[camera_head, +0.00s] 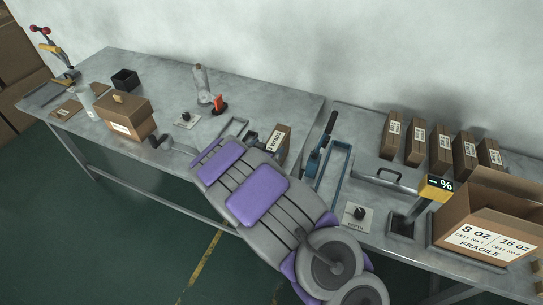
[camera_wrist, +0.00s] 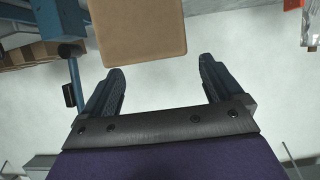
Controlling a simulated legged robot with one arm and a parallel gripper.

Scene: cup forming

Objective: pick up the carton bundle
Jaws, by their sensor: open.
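A small brown carton (camera_head: 281,142) with a white label that seems to read "wraps" stands on the bench just past the end of my arm; I take it as the carton bundle. In the wrist view a plain brown carton face (camera_wrist: 138,28) shows at the top, ahead of my fingertips and a little left of centre. My gripper (camera_wrist: 156,78) is open, with its two dark fingers spread wide and nothing between them. The carton appears apart from both fingers. In the head view my arm hides most of the gripper and the carton's lower part.
Several similar labelled cartons (camera_head: 440,150) stand in a row at the right rear. A large open box (camera_head: 485,222) marked fragile is at the far right. A blue lever press (camera_head: 325,140) stands right of the near carton. Another brown box (camera_head: 124,117) sits at left.

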